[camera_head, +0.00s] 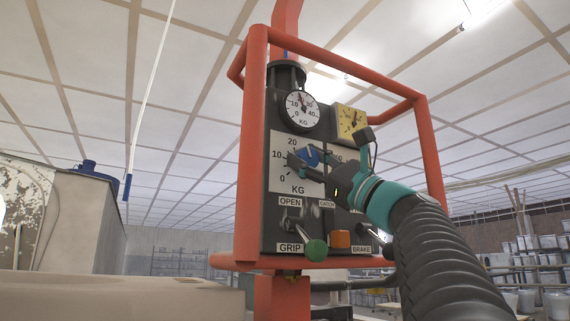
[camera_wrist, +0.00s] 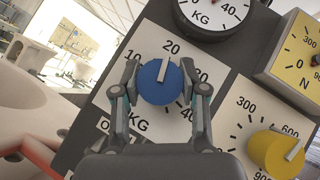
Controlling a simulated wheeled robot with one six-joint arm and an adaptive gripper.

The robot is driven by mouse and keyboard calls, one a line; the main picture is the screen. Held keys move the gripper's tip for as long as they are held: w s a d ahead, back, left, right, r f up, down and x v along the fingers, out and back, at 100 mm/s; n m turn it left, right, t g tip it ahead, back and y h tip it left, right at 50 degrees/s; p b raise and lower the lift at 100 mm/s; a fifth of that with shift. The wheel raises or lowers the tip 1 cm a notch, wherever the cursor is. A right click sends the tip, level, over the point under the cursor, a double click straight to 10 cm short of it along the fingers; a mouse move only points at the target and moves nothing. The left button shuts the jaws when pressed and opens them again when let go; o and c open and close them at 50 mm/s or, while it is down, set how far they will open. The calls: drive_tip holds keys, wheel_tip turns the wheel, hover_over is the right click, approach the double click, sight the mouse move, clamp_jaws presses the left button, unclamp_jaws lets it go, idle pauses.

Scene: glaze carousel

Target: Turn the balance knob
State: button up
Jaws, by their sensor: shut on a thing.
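The balance knob is a blue round knob (camera_head: 313,153) on a white plate marked KG, on a dark upright panel (camera_head: 269,215). It shows clearly in the wrist view (camera_wrist: 152,91), where its pale pointer bar points up, near the 20 mark. My gripper (camera_head: 307,162) reaches the panel from the right and is shut on the knob. In the wrist view one finger lies on each side of the knob, and the fingers hide parts of the scale. In the head view my gripper partly covers the knob and the plate.
An orange-red tube frame (camera_head: 250,150) surrounds the panel. A round KG gauge (camera_head: 302,111) and a yellow N gauge (camera_head: 351,121) sit above. A yellow knob (camera_wrist: 273,154) is at right. Below are a green-ended lever (camera_head: 316,250) and an orange button (camera_head: 340,239).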

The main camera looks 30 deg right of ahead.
drive_tip(key=o, duration=1.1)
drive_tip(key=shift+a+r, duration=0.1)
drive_tip(key=shift+a, duration=0.1)
drive_tip(key=shift+o, duration=0.2)
drive_tip(key=shift+d, duration=0.1)
drive_tip(key=shift+s+d, duration=0.1)
drive_tip(key=v, duration=1.1)
drive_tip(key=shift+s+f, duration=0.3)
